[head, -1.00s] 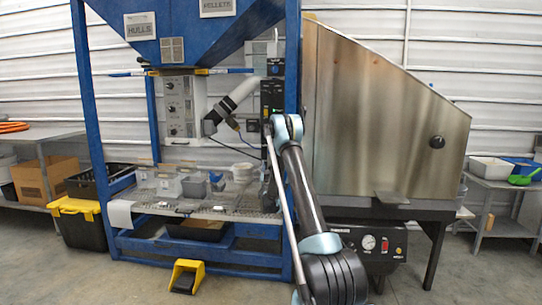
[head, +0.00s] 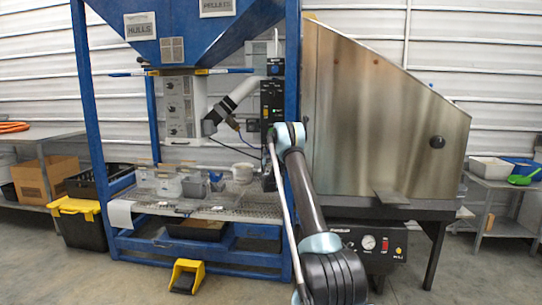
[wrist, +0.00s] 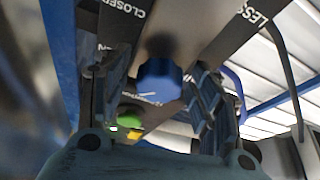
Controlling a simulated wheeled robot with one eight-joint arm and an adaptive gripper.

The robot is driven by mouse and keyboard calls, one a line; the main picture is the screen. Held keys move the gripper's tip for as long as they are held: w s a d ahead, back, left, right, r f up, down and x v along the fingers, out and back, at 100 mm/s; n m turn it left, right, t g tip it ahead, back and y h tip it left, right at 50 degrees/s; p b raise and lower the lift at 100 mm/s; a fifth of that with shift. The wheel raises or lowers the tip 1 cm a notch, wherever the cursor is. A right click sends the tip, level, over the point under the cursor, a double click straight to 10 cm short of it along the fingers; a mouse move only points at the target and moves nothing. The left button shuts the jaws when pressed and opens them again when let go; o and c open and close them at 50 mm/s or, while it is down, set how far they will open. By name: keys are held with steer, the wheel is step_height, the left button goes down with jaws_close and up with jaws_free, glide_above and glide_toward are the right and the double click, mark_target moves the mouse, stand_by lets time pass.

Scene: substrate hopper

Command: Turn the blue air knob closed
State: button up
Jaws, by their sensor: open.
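The blue air knob (wrist: 160,80) shows in the wrist view on a dark panel, below the label CLOSED (wrist: 124,8) and to the left of a label reading LESS. My gripper (wrist: 155,92) is open, with one ribbed finger on each side of the knob in this view. I see gaps between the fingers and the knob, and no clear contact. In the head view, my arm reaches up to the black control box (head: 272,98) on the blue frame. My fingers and their contact with the box cannot be made out there.
A green button (wrist: 130,120) lies below the knob in the wrist view. A blue post (head: 292,60) and a large steel hopper (head: 385,110) stand right of the box. A grey pipe (head: 235,98) and clear bins (head: 165,187) are on the left.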

steer(key=c, duration=1.1)
steer(key=shift+m, duration=0.5)
steer(key=m+h, duration=0.2)
steer(key=m, duration=0.2)
steer(key=shift+g+h, duration=0.3)
steer(key=m+g+h, duration=0.1)
steer(key=m, duration=0.3)
steer(key=m+g+h, duration=0.1)
steer(key=m+h, duration=0.1)
steer(key=m, duration=0.2)
steer(key=shift+d+h, duration=0.1)
steer(key=shift+h, duration=0.2)
steer(key=m+g, duration=0.1)
steer(key=m, duration=0.2)
steer(key=m+g+h, duration=0.1)
steer(key=m, duration=0.2)
steer(key=shift+d, duration=0.1)
steer(key=m+g, duration=0.2)
steer(key=m, duration=0.2)
steer(key=shift+s+d+f, duration=0.1)
steer(key=shift+f, duration=0.05)
steer(key=shift+m, duration=0.4)
